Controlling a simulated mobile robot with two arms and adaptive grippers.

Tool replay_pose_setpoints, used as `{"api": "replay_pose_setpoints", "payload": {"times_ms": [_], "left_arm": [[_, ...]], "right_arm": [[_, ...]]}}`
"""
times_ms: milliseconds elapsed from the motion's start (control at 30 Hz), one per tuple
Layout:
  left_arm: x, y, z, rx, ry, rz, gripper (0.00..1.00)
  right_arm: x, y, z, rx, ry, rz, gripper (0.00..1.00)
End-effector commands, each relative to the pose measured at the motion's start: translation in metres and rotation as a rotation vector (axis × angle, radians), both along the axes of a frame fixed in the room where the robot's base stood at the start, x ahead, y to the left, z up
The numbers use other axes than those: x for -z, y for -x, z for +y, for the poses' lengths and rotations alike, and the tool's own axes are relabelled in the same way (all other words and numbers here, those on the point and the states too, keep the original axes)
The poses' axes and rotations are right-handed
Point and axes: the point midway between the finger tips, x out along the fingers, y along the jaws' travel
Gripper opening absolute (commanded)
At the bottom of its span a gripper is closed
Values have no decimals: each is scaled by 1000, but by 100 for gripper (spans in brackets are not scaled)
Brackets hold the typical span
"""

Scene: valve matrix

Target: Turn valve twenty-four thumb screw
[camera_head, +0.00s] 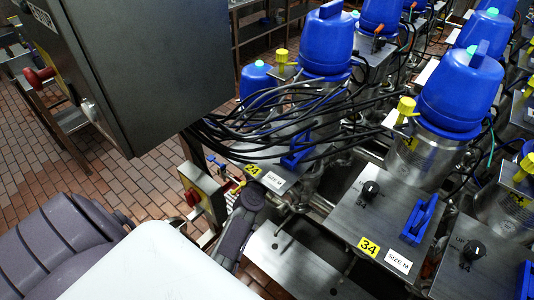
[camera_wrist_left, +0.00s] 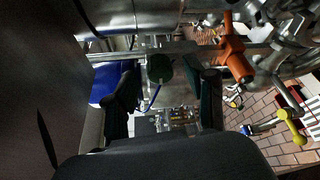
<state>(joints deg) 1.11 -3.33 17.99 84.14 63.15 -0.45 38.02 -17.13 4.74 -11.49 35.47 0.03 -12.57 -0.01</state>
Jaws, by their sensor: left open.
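The yellow label 24 (camera_head: 252,169) sits on the near edge of a metal valve plate in the head view. Hanging black cables hide much of this valve's top. My left gripper (camera_head: 243,214) is just below and in front of that label, at the plate's near side. In the left wrist view my left gripper (camera_wrist_left: 168,90) is open, with its two dark fingers apart. A dark green round knob (camera_wrist_left: 160,68) shows between the fingers, possibly the thumb screw; I cannot tell whether the fingers touch it. My right gripper is not in view.
Valve 34's plate (camera_head: 376,220), with a black dial and blue handle, is to the right. A grey control cabinet (camera_head: 150,60) hangs at upper left.

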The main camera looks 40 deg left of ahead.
Motion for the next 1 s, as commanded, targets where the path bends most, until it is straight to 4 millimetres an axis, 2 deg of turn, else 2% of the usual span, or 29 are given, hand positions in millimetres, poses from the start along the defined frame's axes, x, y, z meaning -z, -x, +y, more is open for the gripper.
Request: {"api": "replay_pose_setpoints", "payload": {"times_ms": [300,500,667,1000], "left_arm": [[-5,65,-19,-1,0,5,55],[-9,93,-28,-1,-1,4,55],[-10,102,-31,-1,1,2,55],[-11,103,-31,-2,1,1,55]], "right_arm": [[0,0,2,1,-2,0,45],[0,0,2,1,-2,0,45],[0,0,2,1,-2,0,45],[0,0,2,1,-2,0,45]]}}
